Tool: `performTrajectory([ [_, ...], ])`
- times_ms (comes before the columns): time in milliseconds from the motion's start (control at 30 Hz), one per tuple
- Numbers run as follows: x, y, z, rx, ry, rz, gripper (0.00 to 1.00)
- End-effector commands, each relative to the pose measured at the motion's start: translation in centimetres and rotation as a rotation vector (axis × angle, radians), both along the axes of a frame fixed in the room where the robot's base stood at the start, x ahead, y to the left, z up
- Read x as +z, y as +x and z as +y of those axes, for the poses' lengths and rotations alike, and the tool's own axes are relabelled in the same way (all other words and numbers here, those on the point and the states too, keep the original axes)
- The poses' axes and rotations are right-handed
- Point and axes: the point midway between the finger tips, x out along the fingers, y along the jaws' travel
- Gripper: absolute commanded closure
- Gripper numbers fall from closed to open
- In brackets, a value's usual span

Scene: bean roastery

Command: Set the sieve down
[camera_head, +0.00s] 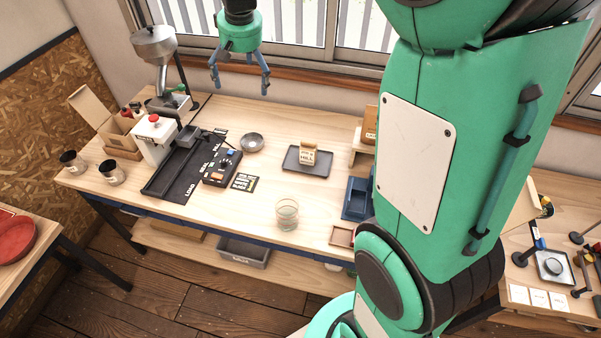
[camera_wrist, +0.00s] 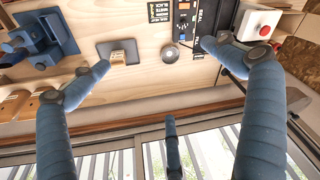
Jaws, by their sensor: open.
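A small round grey metal dish, which looks like the sieve (camera_head: 252,142), rests on the wooden bench behind the black control box. It also shows in the wrist view, between my fingers, as a round grey sieve shape (camera_wrist: 170,54). I cannot make out mesh in it. My gripper (camera_head: 239,86) hangs above the back of the bench near the window, above the dish in the picture. Its blue fingers are spread wide with nothing between them. In the wrist view my gripper (camera_wrist: 155,62) also shows its fingers apart and empty.
A dark tray (camera_head: 293,165) with a lettered block (camera_head: 308,152) lies right of the dish. A black control box (camera_head: 221,168) and the white red-button machine (camera_head: 152,140) stand left. A glass (camera_head: 287,214) stands near the front edge. A blue holder (camera_head: 356,200) is at right.

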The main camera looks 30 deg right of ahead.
Motion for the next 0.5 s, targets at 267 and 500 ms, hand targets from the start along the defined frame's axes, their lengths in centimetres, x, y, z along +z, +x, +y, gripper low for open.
performTrajectory([
  [267, 3.1, -7.5, 1.2, 0.020, -0.005, -0.046, 0.00],
  [500, 4.6, -13.8, 2.0, 0.037, -0.009, -0.084, 0.00],
])
